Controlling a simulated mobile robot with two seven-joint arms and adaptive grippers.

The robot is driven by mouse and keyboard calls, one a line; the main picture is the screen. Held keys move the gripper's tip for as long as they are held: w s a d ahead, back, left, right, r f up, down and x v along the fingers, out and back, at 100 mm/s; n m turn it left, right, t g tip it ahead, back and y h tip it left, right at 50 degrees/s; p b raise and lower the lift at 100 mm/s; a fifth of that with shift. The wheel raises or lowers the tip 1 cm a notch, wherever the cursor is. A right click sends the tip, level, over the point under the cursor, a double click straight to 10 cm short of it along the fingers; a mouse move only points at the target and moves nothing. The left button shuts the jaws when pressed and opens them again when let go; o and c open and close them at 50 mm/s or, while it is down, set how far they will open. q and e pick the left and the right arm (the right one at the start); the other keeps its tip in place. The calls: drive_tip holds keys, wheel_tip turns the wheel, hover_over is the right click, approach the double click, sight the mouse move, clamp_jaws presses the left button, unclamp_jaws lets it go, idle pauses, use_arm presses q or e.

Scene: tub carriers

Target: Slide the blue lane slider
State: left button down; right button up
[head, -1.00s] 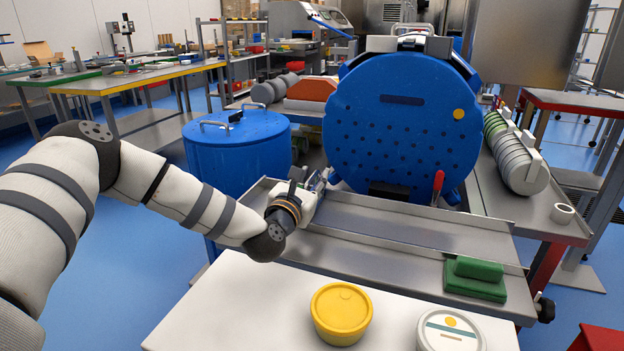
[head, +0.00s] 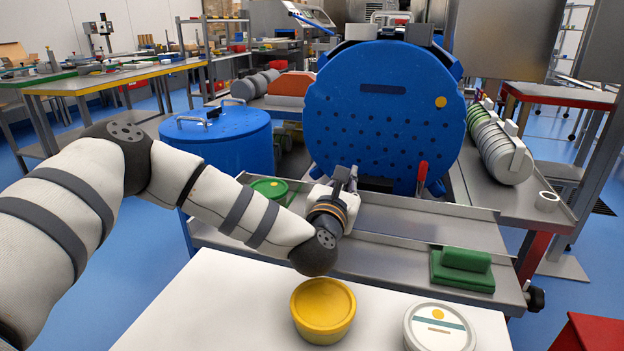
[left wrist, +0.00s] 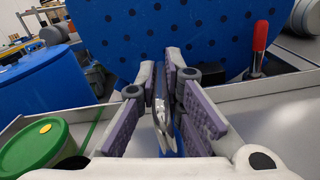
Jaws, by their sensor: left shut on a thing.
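My left gripper (head: 344,178) is over the rear steel lane, in front of the big blue perforated disc. In the left wrist view its purple-padded fingers (left wrist: 162,105) are shut on a narrow upright piece. A strip of blue shows low between the fingers, so I take this to be the blue lane slider (left wrist: 178,140); most of it is hidden by the fingers. In the head view the gripper and wrist hide it. A green-lidded tub (head: 270,188) stands in the lane to the left of the gripper. It also shows in the left wrist view (left wrist: 35,148). My right gripper is not in view.
The blue disc (head: 385,125) stands close behind the lane, with a red-handled lever (head: 422,175) at its lower right. The rear lane (head: 430,220) is clear to the gripper's right. A green block (head: 463,270) sits on the front ledge. A yellow tub (head: 323,308) and white-lidded tub (head: 440,328) stand nearer.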

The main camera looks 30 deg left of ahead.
use_arm(q)
drive_tip(key=d, duration=0.3)
drive_tip(key=w+d+b, duration=0.1)
drive_tip(key=d, duration=0.3)
drive_tip(key=w+d+b, duration=0.1)
drive_tip(key=d, duration=0.3)
drive_tip(key=shift+w+f, duration=0.25)
drive_tip(key=shift+w+d+r, duration=0.15)
drive_tip(key=shift+d, duration=0.35)
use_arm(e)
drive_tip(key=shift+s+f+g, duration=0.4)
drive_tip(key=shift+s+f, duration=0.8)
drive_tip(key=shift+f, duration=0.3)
use_arm(q)
drive_tip(key=c, duration=1.7)
unclamp_jaws()
drive_tip(key=shift+s, duration=0.3)
drive_tip(key=v, duration=1.1)
drive_tip(key=shift+s+r, duration=0.15)
drive_tip(key=shift+s, duration=0.15)
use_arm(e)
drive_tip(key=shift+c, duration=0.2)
